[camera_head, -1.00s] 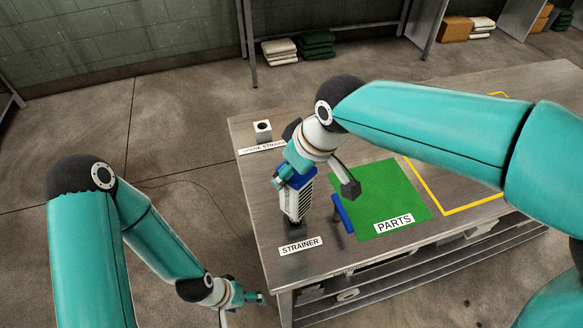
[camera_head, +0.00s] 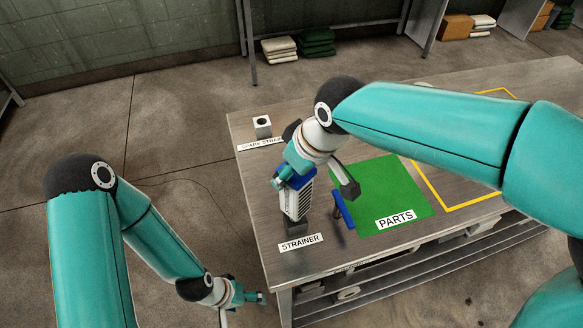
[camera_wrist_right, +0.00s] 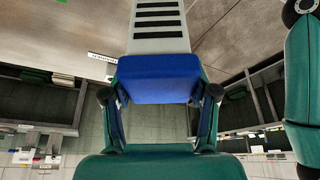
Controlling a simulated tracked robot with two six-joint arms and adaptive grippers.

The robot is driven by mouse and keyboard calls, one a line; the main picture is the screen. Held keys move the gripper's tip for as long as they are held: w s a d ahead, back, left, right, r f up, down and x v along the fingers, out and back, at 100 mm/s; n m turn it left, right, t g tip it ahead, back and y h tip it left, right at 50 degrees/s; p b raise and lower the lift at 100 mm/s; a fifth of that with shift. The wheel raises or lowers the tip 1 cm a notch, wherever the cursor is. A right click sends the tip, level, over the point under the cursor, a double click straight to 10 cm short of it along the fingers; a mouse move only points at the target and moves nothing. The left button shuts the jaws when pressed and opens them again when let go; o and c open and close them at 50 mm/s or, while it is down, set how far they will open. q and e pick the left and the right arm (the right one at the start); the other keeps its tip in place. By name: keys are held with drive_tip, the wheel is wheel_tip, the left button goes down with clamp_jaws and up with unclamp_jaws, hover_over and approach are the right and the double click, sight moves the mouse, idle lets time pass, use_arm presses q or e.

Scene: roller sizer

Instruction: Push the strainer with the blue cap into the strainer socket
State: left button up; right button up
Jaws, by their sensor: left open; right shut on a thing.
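The strainer (camera_head: 295,204) is a white slotted block with a blue cap (camera_wrist_right: 160,80). It stands roughly upright at the front left of the table. Its lower end meets the dark strainer socket (camera_head: 298,229), behind the STRAINER label; how deep it sits in it I cannot tell. My right gripper (camera_wrist_right: 160,94) is shut on the blue cap, one finger on each side, and partly hides the cap in the head view. My left gripper (camera_head: 256,298) is open and empty, low beside the table's front left corner.
A blue-handled object (camera_head: 343,210) lies by the green PARTS mat (camera_head: 385,190), close to the right of the strainer. A pale block with a dark hole (camera_head: 263,127) stands at the back left by the SPARE STRAINER label. A yellow outline (camera_head: 430,187) marks the table's right part.

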drive_tip(key=shift+f+b, duration=1.4)
drive_tip(key=shift+f, duration=0.35)
drive_tip(key=o, duration=1.4)
drive_tip(key=v, duration=1.2)
drive_tip(key=shift+f, duration=0.1)
